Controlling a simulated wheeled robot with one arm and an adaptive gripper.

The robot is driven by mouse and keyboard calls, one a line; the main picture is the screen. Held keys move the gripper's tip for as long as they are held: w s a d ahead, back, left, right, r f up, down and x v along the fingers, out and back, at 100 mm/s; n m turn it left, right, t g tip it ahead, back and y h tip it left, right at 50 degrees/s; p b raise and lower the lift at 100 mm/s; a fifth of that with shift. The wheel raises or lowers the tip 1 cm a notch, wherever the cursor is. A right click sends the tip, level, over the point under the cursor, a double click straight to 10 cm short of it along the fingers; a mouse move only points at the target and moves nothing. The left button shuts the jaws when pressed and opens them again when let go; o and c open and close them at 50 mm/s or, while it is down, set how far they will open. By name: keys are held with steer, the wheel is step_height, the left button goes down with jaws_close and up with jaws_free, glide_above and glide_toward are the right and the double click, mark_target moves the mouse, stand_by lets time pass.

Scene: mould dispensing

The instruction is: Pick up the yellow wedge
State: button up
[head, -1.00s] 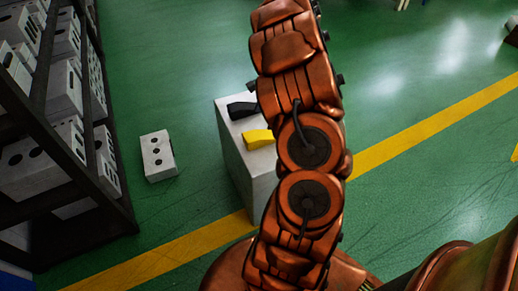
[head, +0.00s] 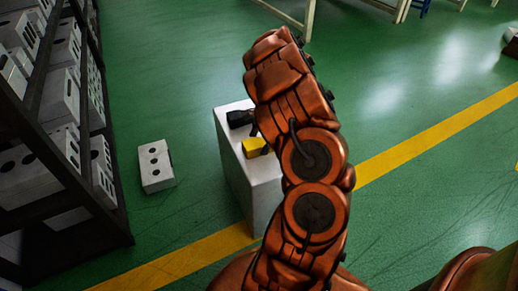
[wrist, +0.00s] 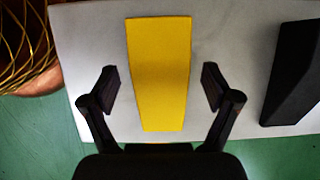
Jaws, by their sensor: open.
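The yellow wedge (wrist: 160,75) lies on top of a pale grey block-shaped stand (wrist: 90,50). In the head view the wedge (head: 254,147) is partly hidden by my arm, near the stand's (head: 262,195) top. In the wrist view my gripper (wrist: 157,87) is open, with one finger to the left and one to the right of the wedge's near part. Gaps show between both fingers and the wedge. The height of the fingertips over the stand's top is hard to tell.
A black wedge-like piece (wrist: 293,75) lies on the stand to the right of the yellow wedge. A white block with dark holes (head: 155,166) lies on the green floor. A dark shelf (head: 92,185) of similar blocks stands at the left.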

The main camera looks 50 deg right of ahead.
steer(key=shift+f, duration=0.15)
steer(key=shift+c, duration=0.4)
steer(key=c, duration=1.4)
